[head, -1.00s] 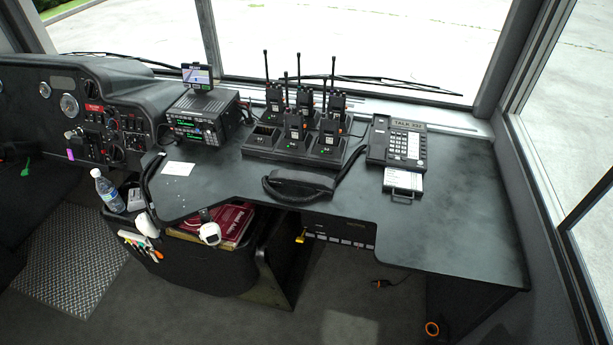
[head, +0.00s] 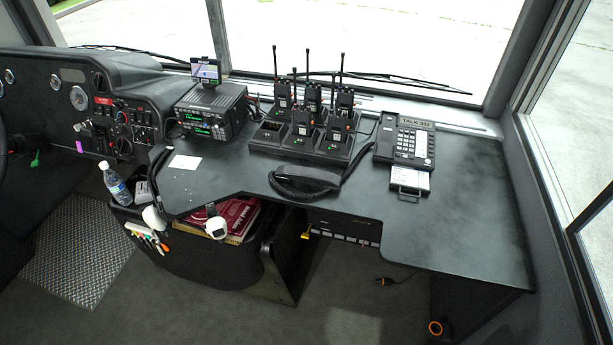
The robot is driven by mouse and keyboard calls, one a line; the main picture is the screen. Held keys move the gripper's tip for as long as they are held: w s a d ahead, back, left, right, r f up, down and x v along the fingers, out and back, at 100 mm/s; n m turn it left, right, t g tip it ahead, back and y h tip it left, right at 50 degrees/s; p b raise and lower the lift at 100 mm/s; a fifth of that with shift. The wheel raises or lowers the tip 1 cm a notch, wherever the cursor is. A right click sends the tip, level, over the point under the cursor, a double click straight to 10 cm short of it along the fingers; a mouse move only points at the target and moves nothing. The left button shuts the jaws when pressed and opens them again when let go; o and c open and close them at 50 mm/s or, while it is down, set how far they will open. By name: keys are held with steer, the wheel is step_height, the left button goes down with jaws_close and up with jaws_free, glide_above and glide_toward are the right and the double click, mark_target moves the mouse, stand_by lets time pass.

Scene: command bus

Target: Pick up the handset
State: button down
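A black desk phone (head: 414,143) with a keypad stands on the dark desk, right of the radio charger. My gripper is not in view.
A notepad tray (head: 410,182) juts out below the phone. The desk's right part (head: 470,220) is clear. A radio unit (head: 211,112) stands farther left.

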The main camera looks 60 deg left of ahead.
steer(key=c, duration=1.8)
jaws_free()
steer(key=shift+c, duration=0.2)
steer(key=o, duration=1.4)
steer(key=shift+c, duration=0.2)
